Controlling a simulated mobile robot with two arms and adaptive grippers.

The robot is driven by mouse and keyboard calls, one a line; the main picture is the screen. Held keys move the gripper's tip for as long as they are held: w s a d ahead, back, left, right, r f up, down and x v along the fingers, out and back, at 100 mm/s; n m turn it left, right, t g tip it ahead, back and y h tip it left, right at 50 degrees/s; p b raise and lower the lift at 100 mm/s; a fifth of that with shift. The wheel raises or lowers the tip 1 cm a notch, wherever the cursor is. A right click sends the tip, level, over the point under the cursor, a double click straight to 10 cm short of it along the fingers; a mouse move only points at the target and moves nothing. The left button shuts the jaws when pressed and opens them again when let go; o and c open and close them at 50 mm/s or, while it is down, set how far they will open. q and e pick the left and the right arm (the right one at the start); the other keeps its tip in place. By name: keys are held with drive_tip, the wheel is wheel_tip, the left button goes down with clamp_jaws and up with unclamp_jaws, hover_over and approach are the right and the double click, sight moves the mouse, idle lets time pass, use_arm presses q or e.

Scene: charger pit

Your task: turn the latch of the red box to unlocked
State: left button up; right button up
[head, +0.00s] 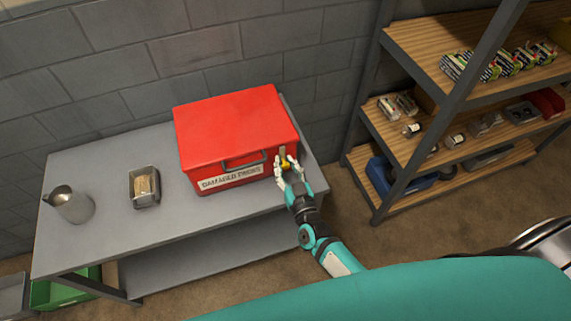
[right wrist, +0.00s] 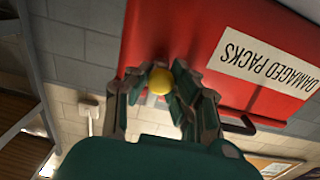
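The red box (head: 235,128) stands on a grey metal table, with a "DAMAGED PACKS" label and a dark handle on its front. Its lid is down. The latch (head: 286,163) has a yellow knob at the right end of the front. The knob also shows in the right wrist view (right wrist: 160,81). My right gripper (head: 287,165) is at the knob, its fingers closed in on both sides of it and seeming to touch it. The fingers hide much of the latch, so I cannot read its setting. My left gripper is not in view.
On the table (head: 100,235), a metal jug (head: 70,205) and a small tray (head: 144,190) with a tan block stand left of the box. A shelf rack (head: 420,95) with packs and bins stands to the right. A block wall is behind the table.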

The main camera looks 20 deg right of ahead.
clamp_jaws()
drive_tip(key=shift+m, duration=0.4)
drive_tip(key=m, duration=0.3)
drive_tip(key=shift+f+m+b, duration=0.1)
drive_tip(key=shift+m+b, duration=0.2)
drive_tip(key=shift+m, duration=0.1)
drive_tip(key=m, duration=0.3)
drive_tip(key=shift+f+m+b, duration=0.1)
drive_tip(key=shift+m+b, duration=0.2)
drive_tip(key=shift+b, duration=0.05)
drive_tip(key=m+b, duration=0.1)
drive_tip(key=m, duration=0.3)
drive_tip(key=shift+d, duration=0.1)
drive_tip(key=m+b, duration=0.2)
drive_tip(key=m, duration=0.3)
drive_tip(key=shift+f, duration=0.1)
drive_tip(key=shift+m, duration=0.5)
